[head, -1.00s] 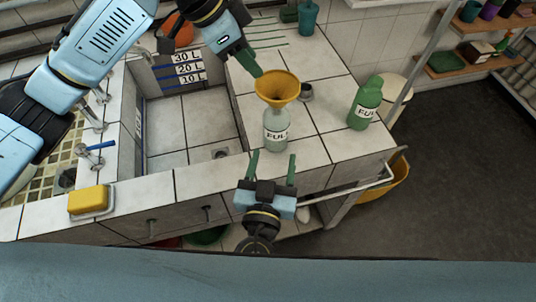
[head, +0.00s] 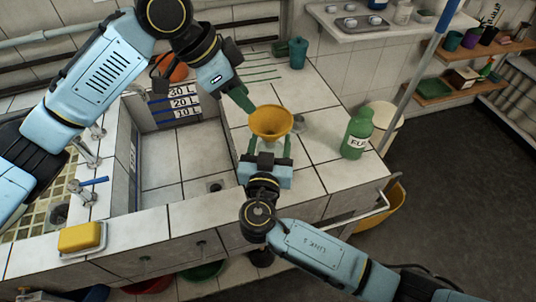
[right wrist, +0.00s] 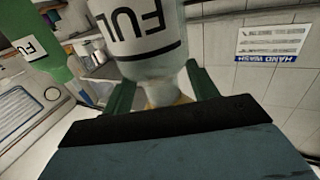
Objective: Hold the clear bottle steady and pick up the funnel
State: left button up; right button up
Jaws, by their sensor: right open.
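The yellow funnel (head: 270,121) sits in the mouth of the clear bottle (right wrist: 148,40), which carries a "FULL"-type label. In the head view the bottle is mostly hidden by the funnel and my right gripper. My right gripper (head: 270,148) is open, with its green fingers on either side of the bottle; they also show in the right wrist view (right wrist: 163,92). I cannot tell whether they touch it. My left gripper (head: 243,98) is just left of and behind the funnel's rim, apart from the bottle. Its fingers overlap in the view, so their opening is unclear.
A green bottle (head: 357,133) stands on the tiled counter to the right. The sink basin (head: 180,150) lies to the left, with a yellow sponge (head: 80,238) at the front edge. A green cup (head: 298,52) stands at the back.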

jog(key=shift+w, duration=0.3)
